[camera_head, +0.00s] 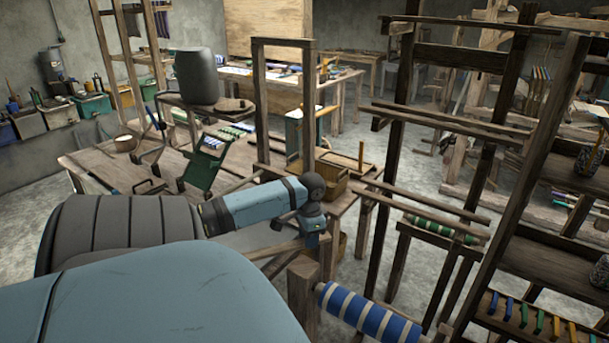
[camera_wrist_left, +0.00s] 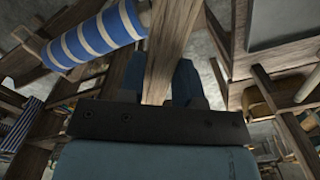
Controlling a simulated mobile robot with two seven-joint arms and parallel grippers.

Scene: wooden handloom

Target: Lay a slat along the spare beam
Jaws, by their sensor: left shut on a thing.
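My left gripper (camera_head: 312,236) points down at the near left corner of the loom. In the left wrist view its two dark blue fingers (camera_wrist_left: 160,78) stand either side of a long brown wooden piece (camera_wrist_left: 168,45) and are shut on it. It looks like a slat, but its far end is not clear. In the head view the gripper body hides most of it. A beam wound with blue and white striped cloth (camera_head: 366,313) lies just below and right of the gripper; it also shows in the left wrist view (camera_wrist_left: 95,40). I cannot tell which beam is the spare one.
The upright loom frame (camera_head: 385,215) stands at the right, with a green and white roll (camera_head: 440,229) on it. A wooden post (camera_head: 303,288) rises close below the gripper. A cluttered workbench (camera_head: 115,165) stands behind my arm. Grey floor (camera_head: 340,275) is bare between them.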

